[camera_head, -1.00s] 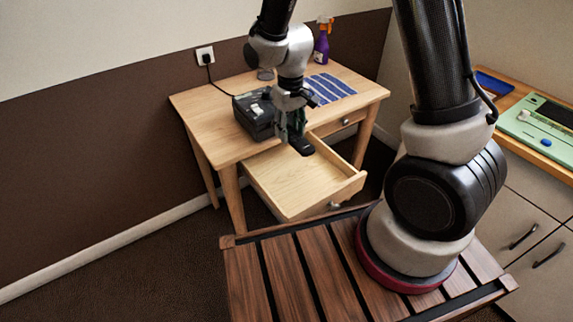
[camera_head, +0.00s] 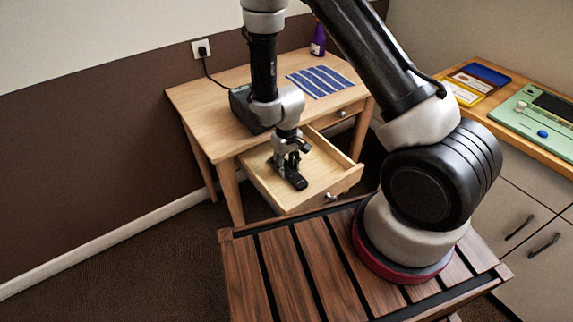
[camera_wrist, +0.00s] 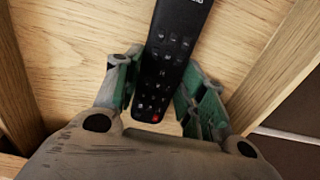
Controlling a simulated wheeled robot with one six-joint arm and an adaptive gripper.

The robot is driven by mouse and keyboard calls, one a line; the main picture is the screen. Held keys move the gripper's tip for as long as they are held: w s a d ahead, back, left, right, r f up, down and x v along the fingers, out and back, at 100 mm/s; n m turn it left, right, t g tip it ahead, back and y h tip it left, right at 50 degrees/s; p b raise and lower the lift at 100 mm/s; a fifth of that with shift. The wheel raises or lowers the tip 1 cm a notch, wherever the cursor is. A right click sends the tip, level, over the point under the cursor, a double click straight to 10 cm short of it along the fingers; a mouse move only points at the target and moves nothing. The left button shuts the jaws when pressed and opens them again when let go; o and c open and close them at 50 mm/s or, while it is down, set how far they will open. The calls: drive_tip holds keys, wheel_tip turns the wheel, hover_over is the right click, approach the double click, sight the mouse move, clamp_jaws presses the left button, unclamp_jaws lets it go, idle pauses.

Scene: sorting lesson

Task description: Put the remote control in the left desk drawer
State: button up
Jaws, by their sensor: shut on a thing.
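The black remote control (camera_head: 296,180) is held in my gripper (camera_head: 285,162), over the open left desk drawer (camera_head: 262,172). In the wrist view the remote (camera_wrist: 172,58) lies between the green-padded fingers of my gripper (camera_wrist: 165,92), buttons facing the camera. The drawer's light wooden floor (camera_wrist: 85,50) is behind it, with side walls at left and right. I cannot tell whether the remote touches the drawer floor. The drawer is pulled out from the wooden desk (camera_head: 205,105) and looks otherwise empty.
A black device (camera_head: 241,108) sits on the desk, partly hidden by my arm. A blue striped cloth (camera_head: 320,81) and a purple bottle (camera_head: 318,40) are farther back. A second drawer (camera_head: 342,114) is closed. A side counter with a green device (camera_head: 540,118) stands at right.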

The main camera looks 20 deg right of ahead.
drive_tip(key=o, duration=1)
drive_tip(key=shift+f, duration=0.1)
drive_tip(key=shift+o, duration=0.2)
wheel_tip(320, 180, up, 12)
drive_tip(key=r, duration=0.1)
wheel_tip(320, 180, up, 13)
drive_tip(key=m+t, duration=0.1)
hover_over(287, 167)
drive_tip(key=s+d, duration=0.1)
drive_tip(key=d, duration=0.5)
drive_tip(key=s+d+r+m+t, duration=0.1)
drive_tip(key=s+d+r, duration=0.4)
drive_tip(key=s+r, duration=0.3)
drive_tip(key=s+d+r+m+t, duration=0.1)
drive_tip(key=s+d+r+t, duration=0.1)
drive_tip(key=s+d+r, duration=0.3)
drive_tip(key=s+r, duration=0.4)
drive_tip(key=s, duration=0.2)
drive_tip(key=shift+s+d+r+m, duration=0.25)
drive_tip(key=shift+d+m, duration=0.05)
drive_tip(key=shift+d, duration=0.1)
